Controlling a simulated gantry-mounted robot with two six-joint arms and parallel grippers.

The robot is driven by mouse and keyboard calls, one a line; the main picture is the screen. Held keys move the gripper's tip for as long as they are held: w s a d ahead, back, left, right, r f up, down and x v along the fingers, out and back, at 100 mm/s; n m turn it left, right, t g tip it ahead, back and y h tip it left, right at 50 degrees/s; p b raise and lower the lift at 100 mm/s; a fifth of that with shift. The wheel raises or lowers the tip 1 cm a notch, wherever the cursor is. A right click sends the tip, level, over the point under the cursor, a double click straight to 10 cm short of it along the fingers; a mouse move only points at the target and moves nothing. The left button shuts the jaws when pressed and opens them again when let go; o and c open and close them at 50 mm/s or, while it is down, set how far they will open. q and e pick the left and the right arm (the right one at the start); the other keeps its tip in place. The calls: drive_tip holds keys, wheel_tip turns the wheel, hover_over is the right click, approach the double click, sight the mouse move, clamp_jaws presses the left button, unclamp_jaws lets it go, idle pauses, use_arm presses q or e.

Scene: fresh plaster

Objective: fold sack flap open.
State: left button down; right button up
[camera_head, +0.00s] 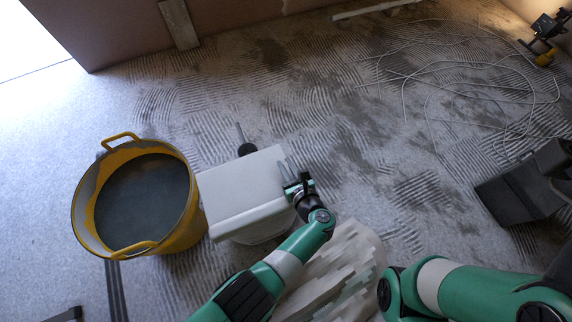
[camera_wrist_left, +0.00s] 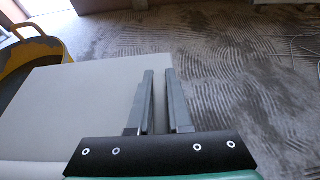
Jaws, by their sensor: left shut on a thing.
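The sack (camera_head: 240,228) is a pale, box-shaped bag on the floor left of centre, with a flat, wide flap (camera_head: 240,182) over its top. The flap fills the left and middle of the left wrist view (camera_wrist_left: 80,105). My left gripper (camera_head: 287,166) is at the flap's right edge, its two grey fingers pointing away over it. In the left wrist view the fingers (camera_wrist_left: 159,75) are close together, shut on the flap's edge. The exact grip is hard to see. My right arm comes in at the lower right; its gripper is out of view.
A yellow tub (camera_head: 83,207) with dark grey contents stands directly left of the sack. A dark-handled tool (camera_head: 246,149) lies behind it. A black box (camera_head: 510,197) and loose cable (camera_head: 405,95) are at right.

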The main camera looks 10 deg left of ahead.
use_arm(q)
drive_tip(key=shift+w+a+r+p, duration=0.1)
drive_tip(key=shift+r+p, duration=0.25)
drive_tip(key=shift+r, duration=0.05)
drive_tip(key=w+r+g+h+p, duration=0.1)
drive_tip(key=p, duration=0.1)
drive_tip(key=w+a+r+g+h+p, duration=0.1)
drive_tip(key=r+g+p, duration=0.1)
drive_tip(key=shift+w+a, duration=0.1)
drive_tip(key=shift+a, duration=0.1)
drive_tip(key=shift+w+a+r+g+h, duration=0.2)
drive_tip(key=shift+w+a+g+h, duration=0.15)
drive_tip(key=shift+w+g+h, duration=0.3)
drive_tip(key=shift+w+a+r+g+h+b, duration=0.25)
drive_tip(key=shift+w+a+r+g+b, duration=0.15)
drive_tip(key=shift+g+b, duration=0.45)
use_arm(e)
drive_tip(key=shift+r, duration=1.6)
drive_tip(key=shift+c, duration=0.2)
